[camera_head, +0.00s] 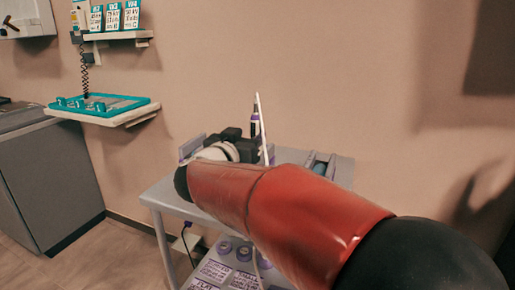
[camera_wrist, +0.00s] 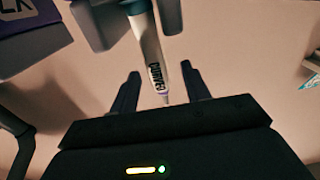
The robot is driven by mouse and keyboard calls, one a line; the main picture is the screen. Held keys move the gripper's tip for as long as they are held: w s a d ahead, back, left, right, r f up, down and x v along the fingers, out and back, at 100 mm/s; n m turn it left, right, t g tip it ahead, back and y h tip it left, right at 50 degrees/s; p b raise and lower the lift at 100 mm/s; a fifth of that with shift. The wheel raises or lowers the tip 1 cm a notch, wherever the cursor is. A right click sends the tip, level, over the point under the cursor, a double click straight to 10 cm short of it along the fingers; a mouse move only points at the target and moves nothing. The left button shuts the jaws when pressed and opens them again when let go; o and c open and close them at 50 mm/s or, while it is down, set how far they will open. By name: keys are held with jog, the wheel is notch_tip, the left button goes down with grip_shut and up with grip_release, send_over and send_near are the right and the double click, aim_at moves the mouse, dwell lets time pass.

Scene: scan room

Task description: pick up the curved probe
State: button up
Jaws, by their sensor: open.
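My gripper (camera_wrist: 160,84) is open, with one dark finger on each side of the probe's narrow end. I see a gap on both sides, and whether either finger touches it is not clear. In the head view my gripper (camera_head: 234,146) is a dark shape above the cart, largely behind my red arm. An upright dark probe-like piece with a purple band (camera_head: 255,121) stands beside it; its label is unreadable there.
The grey cart (camera_head: 160,194) has a lower shelf with purple rings (camera_head: 244,253) and labels. A teal-trimmed wall shelf (camera_head: 135,114) and grey cabinet (camera_head: 50,180) are at left. Dark holder parts (camera_wrist: 98,22) sit close at the wrist view's top left.

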aim_at(259, 130)
jog(key=x, duration=0.6)
jog(key=shift+d+f, duration=0.2)
jog(key=shift+f, duration=0.05)
grip_shut()
